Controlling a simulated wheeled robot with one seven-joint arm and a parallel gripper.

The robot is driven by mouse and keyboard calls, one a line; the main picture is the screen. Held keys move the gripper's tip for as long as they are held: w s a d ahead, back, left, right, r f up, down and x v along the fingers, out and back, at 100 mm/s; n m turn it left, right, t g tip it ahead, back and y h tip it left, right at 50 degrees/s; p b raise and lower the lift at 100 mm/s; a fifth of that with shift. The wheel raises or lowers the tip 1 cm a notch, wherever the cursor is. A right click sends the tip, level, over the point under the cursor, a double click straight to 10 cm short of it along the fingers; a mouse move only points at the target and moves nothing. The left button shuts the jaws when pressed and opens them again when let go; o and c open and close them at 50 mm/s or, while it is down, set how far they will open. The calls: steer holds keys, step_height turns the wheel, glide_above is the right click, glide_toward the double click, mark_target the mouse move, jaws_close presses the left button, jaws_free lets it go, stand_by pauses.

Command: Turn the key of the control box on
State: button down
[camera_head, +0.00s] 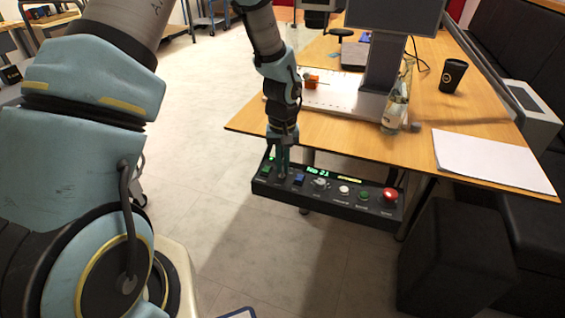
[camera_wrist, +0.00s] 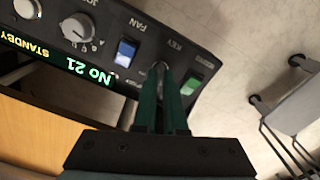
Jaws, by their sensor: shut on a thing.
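The black control box (camera_head: 330,203) is fixed at the front edge of the wooden table, with a row of switches, a knob and buttons. In the wrist view the box (camera_wrist: 150,35) appears upside down, with a display reading "No 21" and "STANDBY". The key (camera_wrist: 161,68) sits under the label KEY, between the blue FAN switch (camera_wrist: 125,52) and a green switch (camera_wrist: 192,85). My gripper (camera_wrist: 161,75) has its two green fingers shut on the key, which is mostly hidden between the fingertips. In the head view my gripper (camera_head: 282,172) is at the left part of the box.
The wooden table (camera_head: 330,130) carries a laser marker with a grey column (camera_head: 384,65), a bottle (camera_head: 395,105), a black cup (camera_head: 452,76) and white paper (camera_head: 490,155). A black stool (camera_head: 455,255) stands at right. Floor in front of the box is clear.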

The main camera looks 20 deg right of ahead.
steer(key=m+p, duration=0.1)
steer(key=m, duration=0.6)
steer(key=shift+r+p, duration=0.1)
steer(key=shift+p, duration=0.25)
steer(key=m+p, duration=0.1)
steer(key=m, duration=0.5)
steer(key=shift+p, duration=0.3)
steer(key=shift+m, duration=0.4)
steer(key=c, duration=1)
jaws_free()
step_height(320, 180, up, 11)
steer(key=shift+f+b, duration=0.15)
steer(key=shift+b, duration=0.15)
